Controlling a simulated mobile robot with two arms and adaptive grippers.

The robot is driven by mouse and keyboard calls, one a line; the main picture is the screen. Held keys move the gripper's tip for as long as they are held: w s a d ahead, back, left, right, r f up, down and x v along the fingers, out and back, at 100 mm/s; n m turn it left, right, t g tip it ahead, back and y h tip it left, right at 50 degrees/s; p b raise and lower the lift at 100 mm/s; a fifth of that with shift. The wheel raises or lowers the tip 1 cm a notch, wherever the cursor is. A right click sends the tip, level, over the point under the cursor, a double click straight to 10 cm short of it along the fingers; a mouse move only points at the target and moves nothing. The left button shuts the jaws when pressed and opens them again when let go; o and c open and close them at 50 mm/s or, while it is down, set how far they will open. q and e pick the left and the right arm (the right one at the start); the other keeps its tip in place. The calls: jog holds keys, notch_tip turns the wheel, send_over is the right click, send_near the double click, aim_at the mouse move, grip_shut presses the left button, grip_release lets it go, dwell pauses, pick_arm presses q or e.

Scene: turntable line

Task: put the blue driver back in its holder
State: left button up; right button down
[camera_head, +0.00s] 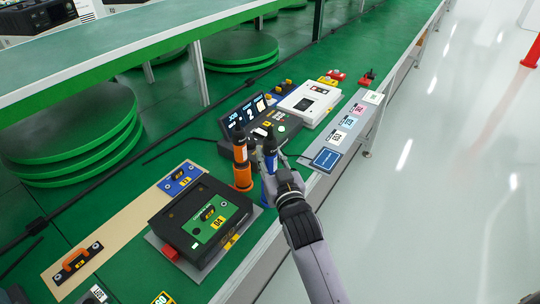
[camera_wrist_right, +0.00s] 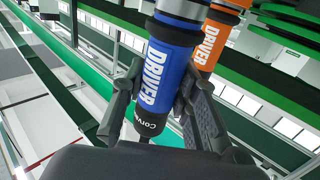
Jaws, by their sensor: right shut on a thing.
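The blue driver (camera_head: 270,159), with a black top, is upright in my right gripper (camera_head: 279,173) in the head view. In the right wrist view the blue driver (camera_wrist_right: 165,75) lies between the two fingers of my right gripper (camera_wrist_right: 165,112), which are shut on its body near the black lower end. A blue holder (camera_head: 266,190) shows partly just below and behind the gripper; I cannot tell whether the driver's tip is inside it. My left gripper is not in view.
An orange driver (camera_head: 240,150) stands in an orange holder (camera_head: 242,178) close to the left. A black case with a green panel (camera_head: 222,221) sits in front. A control console (camera_head: 251,117) and a white device (camera_head: 310,103) are behind. A blue-labelled pad (camera_head: 327,158) lies right.

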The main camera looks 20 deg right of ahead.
jog(key=shift+f+b, duration=0.35)
jog(key=shift+f, duration=0.25)
jog(key=c, duration=1.3)
grip_release()
jog(key=shift+o, duration=0.6)
jog(key=shift+f, duration=0.2)
jog(key=s, duration=1.2)
jog(key=shift+r, duration=0.2)
